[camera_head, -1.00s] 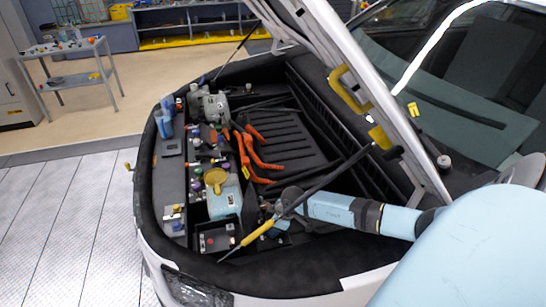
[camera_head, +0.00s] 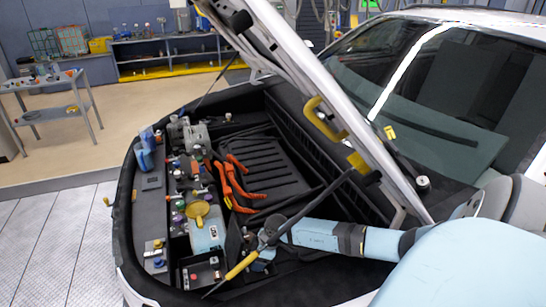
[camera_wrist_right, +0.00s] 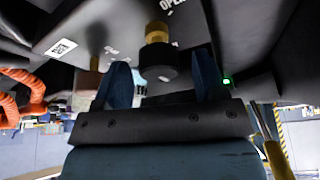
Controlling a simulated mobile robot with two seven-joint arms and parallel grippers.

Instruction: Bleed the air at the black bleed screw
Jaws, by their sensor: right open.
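In the right wrist view, a black round knob on a brass stem (camera_wrist_right: 157,62), which looks like the bleed screw, hangs from a dark surface with a partly visible "OPEN" label. My right gripper (camera_wrist_right: 163,72) is open, with one blue finger on each side of the knob and visible gaps between. How deep the knob sits between the fingers is hard to tell. In the head view my right gripper (camera_head: 265,240) is low in the front bay, beside the pale blue coolant tank (camera_head: 208,238) with its yellow cap (camera_head: 198,210). The screw is hidden there. My left gripper is not in view.
The raised hood (camera_head: 290,70) slants overhead. A black battery-like box (camera_head: 203,273) sits left of the gripper.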

